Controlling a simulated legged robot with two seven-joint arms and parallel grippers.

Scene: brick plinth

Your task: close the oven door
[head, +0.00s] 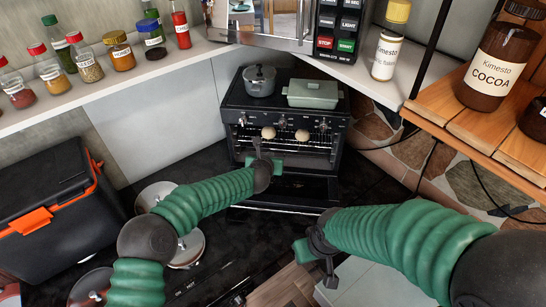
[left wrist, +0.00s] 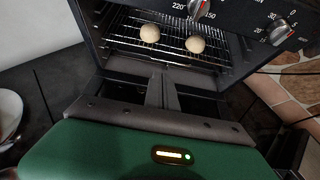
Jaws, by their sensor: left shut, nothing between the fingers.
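The black oven (head: 240,115) stands at the back middle, with its front open and two round buns (head: 268,132) on the wire rack. The oven door (head: 305,190) is folded down, low in front of the opening. My left gripper (head: 257,143) is in front of the opening, above the door. In the left wrist view its fingers (left wrist: 162,88) are together and empty, pointing at the oven interior, with the buns (left wrist: 150,33) beyond. The gripper body hides part of the door there. My right gripper (head: 328,272) is at the lower middle, right of the door; its fingers are too unclear to judge.
A grey pot (head: 260,82) and a green lidded dish (head: 313,95) stand on the oven. A dark cooler box (head: 50,205) and pan lids are at left. Shelves with spice jars (head: 87,62) and a cocoa jar (head: 495,65) flank the oven.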

